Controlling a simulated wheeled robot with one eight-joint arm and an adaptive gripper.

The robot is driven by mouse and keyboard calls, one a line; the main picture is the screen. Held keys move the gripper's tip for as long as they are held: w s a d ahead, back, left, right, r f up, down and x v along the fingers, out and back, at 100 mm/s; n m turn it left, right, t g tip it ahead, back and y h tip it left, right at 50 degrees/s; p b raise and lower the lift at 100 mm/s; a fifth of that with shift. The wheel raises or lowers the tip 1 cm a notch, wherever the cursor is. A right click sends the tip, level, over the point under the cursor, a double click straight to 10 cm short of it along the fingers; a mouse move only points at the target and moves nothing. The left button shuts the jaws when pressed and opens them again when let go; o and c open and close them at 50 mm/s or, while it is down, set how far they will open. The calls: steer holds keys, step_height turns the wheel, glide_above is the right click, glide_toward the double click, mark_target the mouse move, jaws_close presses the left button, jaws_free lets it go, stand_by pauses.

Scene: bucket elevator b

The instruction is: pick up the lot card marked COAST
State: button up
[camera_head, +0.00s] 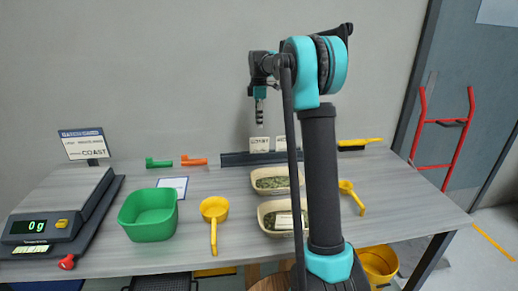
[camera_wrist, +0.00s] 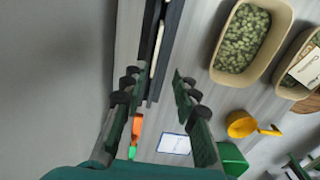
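Two white lot cards stand upright in a dark rack (camera_head: 232,159) at the back of the table. The left lot card (camera_head: 259,144) has small blurred print that looks like COAST. The right lot card (camera_head: 281,143) is partly hidden by my arm, and its print is unclear. My gripper (camera_head: 259,122) points down above the left card, apart from it. In the wrist view my gripper (camera_wrist: 156,88) is open and empty, its fingers either side of the rack line. A thin pale card edge (camera_wrist: 157,48) shows in the rack there.
A batch sign (camera_head: 84,144) reading COAST stands behind the scale (camera_head: 60,215) at left. A green bin (camera_head: 149,215), a yellow scoop (camera_head: 214,210) and two trays of green pellets (camera_head: 270,180) (camera_head: 278,217) stand in front. The wall is close behind the rack.

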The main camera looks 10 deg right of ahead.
glide_above(260, 146)
steer(key=f, duration=0.8)
steer(key=shift+s+a, duration=0.2)
steer(key=shift+a, duration=0.05)
steer(key=shift+w+d+f, duration=0.1)
steer(key=shift+w+f, duration=0.1)
steer(key=shift+f, duration=1.1)
steer(key=shift+w+d+f, duration=0.1)
steer(key=shift+w+f, duration=0.05)
steer(key=shift+f, duration=1.15)
jaws_close()
